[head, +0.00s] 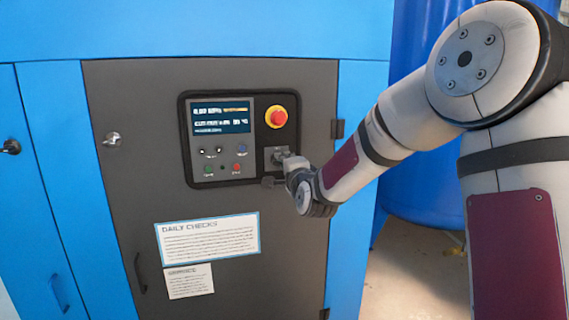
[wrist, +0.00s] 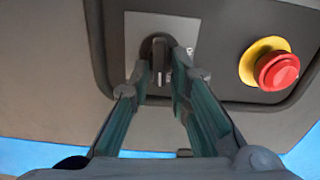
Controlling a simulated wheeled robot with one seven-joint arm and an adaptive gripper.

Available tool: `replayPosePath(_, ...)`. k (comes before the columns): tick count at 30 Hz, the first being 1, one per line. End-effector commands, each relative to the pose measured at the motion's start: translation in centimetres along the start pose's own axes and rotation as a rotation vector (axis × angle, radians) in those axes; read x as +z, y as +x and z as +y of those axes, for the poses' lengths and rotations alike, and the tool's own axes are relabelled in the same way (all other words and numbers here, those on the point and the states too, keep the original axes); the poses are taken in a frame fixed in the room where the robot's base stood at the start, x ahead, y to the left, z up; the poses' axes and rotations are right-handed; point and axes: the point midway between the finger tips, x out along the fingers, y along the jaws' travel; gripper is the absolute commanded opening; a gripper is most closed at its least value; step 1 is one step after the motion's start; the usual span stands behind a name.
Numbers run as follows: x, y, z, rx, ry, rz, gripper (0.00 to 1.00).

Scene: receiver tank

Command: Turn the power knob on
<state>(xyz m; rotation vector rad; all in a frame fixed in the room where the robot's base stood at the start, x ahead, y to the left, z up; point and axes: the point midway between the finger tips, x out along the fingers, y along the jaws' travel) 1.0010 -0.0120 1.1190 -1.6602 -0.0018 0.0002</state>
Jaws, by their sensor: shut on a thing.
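The power knob (wrist: 158,62) is dark and sits on a light square plate (wrist: 190,27) in the wrist view. My gripper (wrist: 161,75) has one finger on each side of the knob and is shut on it. In the head view, my gripper (head: 287,163) reaches the plate at the lower right of the control panel (head: 222,172). There the gripper hides most of the knob. I cannot read any marks for the knob's position.
A red emergency button with a yellow collar (head: 276,117) sits just above the knob; it shows right of my gripper in the wrist view (wrist: 277,70). A screen (head: 222,115) and small buttons are to the left. A hinge (head: 338,129) is at the door's right edge.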

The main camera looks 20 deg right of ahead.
Motion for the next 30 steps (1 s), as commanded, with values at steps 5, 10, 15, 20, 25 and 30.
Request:
replayPosePath(5,-0.13,-0.03,0.31,0.005,0.067,0.002,0.0)
replayPosePath(10,-0.15,-0.04,0.37,0.005,0.097,0.003,0.0)
replayPosePath(15,-0.15,-0.04,0.39,0.005,0.107,0.003,0.0)
replayPosePath(20,-0.14,-0.04,0.41,0.006,0.107,0.003,0.0)
replayPosePath(25,-0.13,-0.04,0.43,0.006,0.106,0.003,0.29)
replayPosePath(30,-0.07,-0.02,0.32,0.004,0.105,0.001,0.29)
